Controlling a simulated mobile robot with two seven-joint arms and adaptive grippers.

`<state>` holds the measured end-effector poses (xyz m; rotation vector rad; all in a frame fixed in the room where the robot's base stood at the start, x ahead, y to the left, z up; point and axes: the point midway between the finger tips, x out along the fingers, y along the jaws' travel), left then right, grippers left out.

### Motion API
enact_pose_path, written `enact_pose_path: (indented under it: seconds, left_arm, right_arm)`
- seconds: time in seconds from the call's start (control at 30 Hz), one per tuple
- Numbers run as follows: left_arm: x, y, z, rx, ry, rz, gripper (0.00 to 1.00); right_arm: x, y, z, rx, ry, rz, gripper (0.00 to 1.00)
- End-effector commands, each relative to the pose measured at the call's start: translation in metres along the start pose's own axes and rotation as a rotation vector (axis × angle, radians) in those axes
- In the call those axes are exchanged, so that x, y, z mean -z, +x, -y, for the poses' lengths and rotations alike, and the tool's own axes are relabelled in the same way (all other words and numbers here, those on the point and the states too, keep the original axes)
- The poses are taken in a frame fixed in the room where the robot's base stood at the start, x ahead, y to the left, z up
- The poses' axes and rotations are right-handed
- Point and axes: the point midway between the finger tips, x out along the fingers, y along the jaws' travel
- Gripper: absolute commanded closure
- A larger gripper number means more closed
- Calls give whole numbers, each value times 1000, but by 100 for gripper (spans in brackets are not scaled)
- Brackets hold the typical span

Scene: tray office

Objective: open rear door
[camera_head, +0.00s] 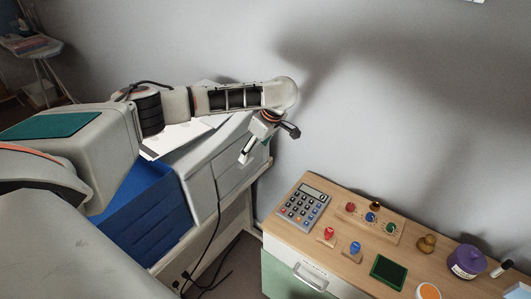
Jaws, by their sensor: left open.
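A pale grey office machine (202,190) stands against the wall at centre left. Its right end has a light grey panel (232,172), probably the rear door, which looks flush with the body. My left arm reaches across above the machine from the left. My left gripper (268,144) is open and empty, pointing down by the upper right end of the panel. One finger overlaps the panel's upper edge in the picture; I cannot tell whether it touches. My arm hides part of the machine's top. My right gripper is not in view.
A dark cable (213,240) hangs below. At right, a wooden-topped cabinet (283,235) carries a calculator (304,206), coloured knobs and a purple jar (467,262). Bare wall lies behind.

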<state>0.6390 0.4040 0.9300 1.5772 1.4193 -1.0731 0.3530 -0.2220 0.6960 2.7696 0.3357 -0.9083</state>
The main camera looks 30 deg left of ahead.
Motion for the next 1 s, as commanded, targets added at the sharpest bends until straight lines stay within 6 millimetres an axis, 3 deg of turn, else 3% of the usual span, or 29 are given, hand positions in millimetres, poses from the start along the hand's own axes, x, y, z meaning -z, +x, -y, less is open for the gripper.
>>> enact_pose_path:
  seconds: [0.17,0.6,1.0]
  left_arm:
    - [11,4,1,13,-34,-14,28]
    - [10,64,1,10,-31,-12,28]
    - [10,74,1,7,-29,-12,28]
  right_arm:
    - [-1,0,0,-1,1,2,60]
    - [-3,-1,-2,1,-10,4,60]
    - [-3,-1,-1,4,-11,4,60]
